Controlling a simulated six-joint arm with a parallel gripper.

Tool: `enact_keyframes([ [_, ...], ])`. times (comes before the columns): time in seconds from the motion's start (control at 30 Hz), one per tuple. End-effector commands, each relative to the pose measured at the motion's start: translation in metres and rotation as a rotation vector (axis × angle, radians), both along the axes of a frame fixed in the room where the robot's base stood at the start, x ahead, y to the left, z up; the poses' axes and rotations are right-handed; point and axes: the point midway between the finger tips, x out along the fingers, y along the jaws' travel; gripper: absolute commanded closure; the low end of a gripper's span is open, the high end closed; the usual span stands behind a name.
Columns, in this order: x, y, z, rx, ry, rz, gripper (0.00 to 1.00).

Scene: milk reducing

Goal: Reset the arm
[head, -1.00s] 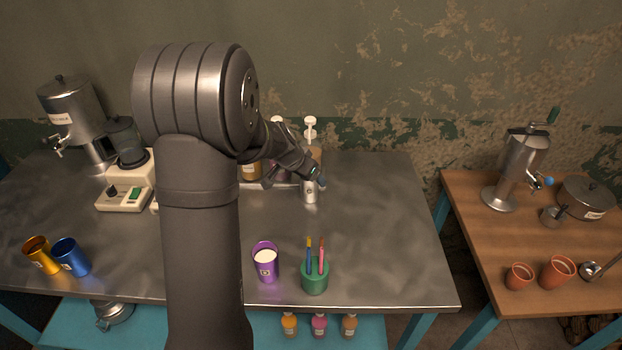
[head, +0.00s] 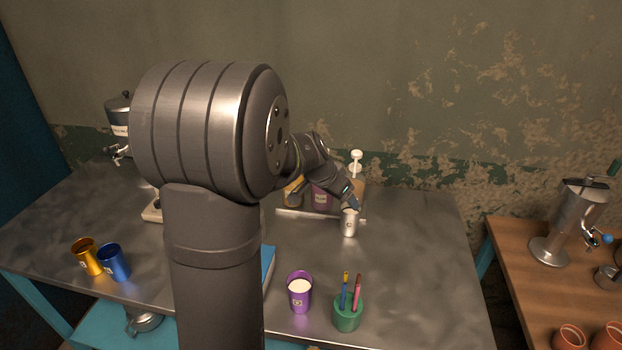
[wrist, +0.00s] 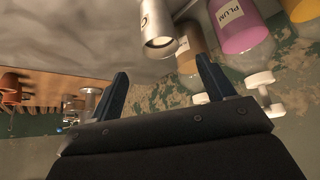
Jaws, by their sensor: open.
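My gripper (head: 355,206) is at the end of my arm, just above and behind a small silver cup (head: 349,226) on the metal table. In the wrist view my gripper (wrist: 163,70) has its two dark fingers spread with nothing between them. The silver cup (wrist: 157,32) shows past the fingertips there, apart from them. My upper arm hides part of the table in the head view.
A purple cup (head: 300,296) with white contents and a green brush holder (head: 348,316) stand near the front edge. Gold (head: 87,258) and blue (head: 114,262) cups stand at left. Labelled bottles, including a plum one (wrist: 238,25), stand close to my gripper.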

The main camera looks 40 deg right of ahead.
Motion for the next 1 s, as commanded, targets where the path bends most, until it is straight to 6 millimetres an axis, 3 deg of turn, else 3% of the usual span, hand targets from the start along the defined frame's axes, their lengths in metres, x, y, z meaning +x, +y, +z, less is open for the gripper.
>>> enact_keyframes([
  [0.17,0.001,-0.008,-0.013,0.002,0.002,-0.001,0.25],
  [0.7,0.008,-0.053,-0.084,0.002,0.001,-0.001,0.25],
  [1.0,0.010,-0.064,-0.105,0.001,0.001,0.001,0.25],
])
